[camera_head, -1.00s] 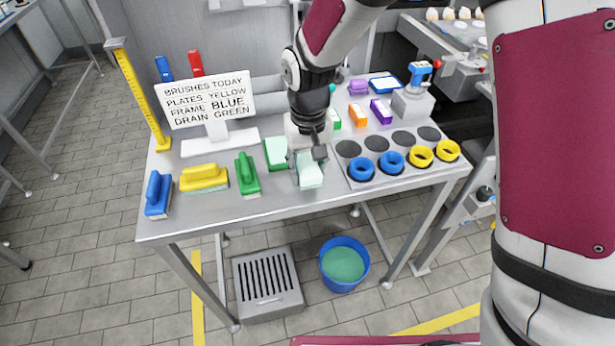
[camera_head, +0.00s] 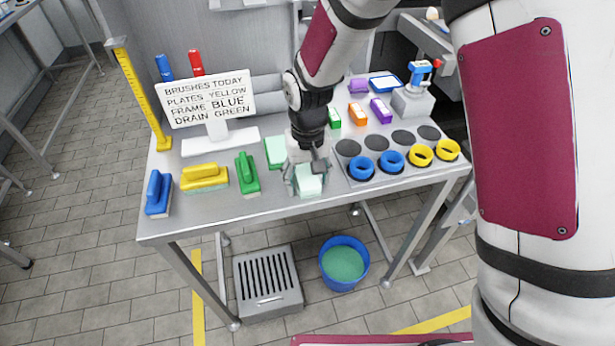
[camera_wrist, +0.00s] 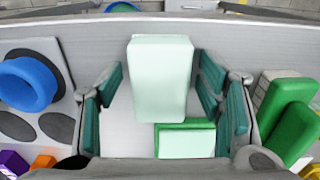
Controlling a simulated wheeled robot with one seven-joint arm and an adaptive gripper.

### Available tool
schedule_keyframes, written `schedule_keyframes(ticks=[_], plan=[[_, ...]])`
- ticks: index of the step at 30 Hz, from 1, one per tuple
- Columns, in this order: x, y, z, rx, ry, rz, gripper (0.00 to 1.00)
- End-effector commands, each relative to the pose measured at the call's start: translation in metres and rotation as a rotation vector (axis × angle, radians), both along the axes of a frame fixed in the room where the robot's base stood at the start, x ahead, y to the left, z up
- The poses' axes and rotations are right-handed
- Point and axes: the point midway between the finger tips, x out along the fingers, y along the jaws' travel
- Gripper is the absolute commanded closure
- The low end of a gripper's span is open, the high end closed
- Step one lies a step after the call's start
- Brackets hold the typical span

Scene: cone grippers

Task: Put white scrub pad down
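The white scrub pad (camera_head: 309,184), pale mint-white and block-shaped, is at the front edge of the steel table (camera_head: 240,215). It also shows in the wrist view (camera_wrist: 161,80), between the teal finger pads of my gripper (camera_wrist: 162,95). The fingers are spread, with narrow gaps on both sides of the pad. In the head view my gripper (camera_head: 308,178) is low over the table around the pad. The pad appears to rest on the tabletop; its underside is hidden. A green-edged pad (camera_head: 275,152) lies just behind and left.
Green (camera_head: 247,174), yellow (camera_head: 205,177) and blue (camera_head: 158,193) brushes stand to the left. A plate with blue and yellow rings (camera_head: 362,168) is close on the right. A sign (camera_head: 208,97) stands behind. A blue bucket (camera_head: 343,263) is on the floor.

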Motion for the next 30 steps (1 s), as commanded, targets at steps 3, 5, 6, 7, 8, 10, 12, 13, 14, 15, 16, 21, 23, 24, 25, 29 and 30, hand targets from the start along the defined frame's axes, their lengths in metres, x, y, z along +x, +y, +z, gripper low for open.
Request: schedule_keyframes(ticks=[3,5,6,7,8,10,12,13,14,15,16,21,23,24,25,29,30], plan=[[0.0,0.0,0.0,0.0,0.0,0.0,0.39],[0.0,0.0,0.002,0.0,-0.001,0.0,0.39],[0.0,0.0,0.005,0.001,-0.002,0.0,0.39],[0.001,0.0,0.007,0.002,-0.003,0.0,0.39],[0.001,0.0,0.01,0.002,-0.004,0.0,0.39],[0.001,0.0,0.019,0.001,-0.004,0.0,0.39],[0.001,0.0,0.032,0.001,-0.005,0.0,0.39],[0.001,0.0,0.039,0.003,-0.006,0.0,0.39],[0.001,0.0,0.045,0.003,-0.005,0.0,0.39],[0.001,0.0,0.054,0.003,-0.005,0.0,0.39],[0.001,0.0,0.06,0.003,-0.005,0.0,0.39],[0.0,0.0,0.093,0.002,-0.005,0.0,0.39],[-0.001,0.0,0.102,0.002,-0.004,0.0,0.39],[-0.001,0.0,0.108,0.002,-0.004,0.0,0.39],[-0.001,0.0,0.111,0.002,-0.004,0.0,0.39],[-0.002,0.0,0.12,0.001,-0.001,0.0,0.39],[-0.002,-0.001,0.122,0.0,-0.001,0.0,0.39]])
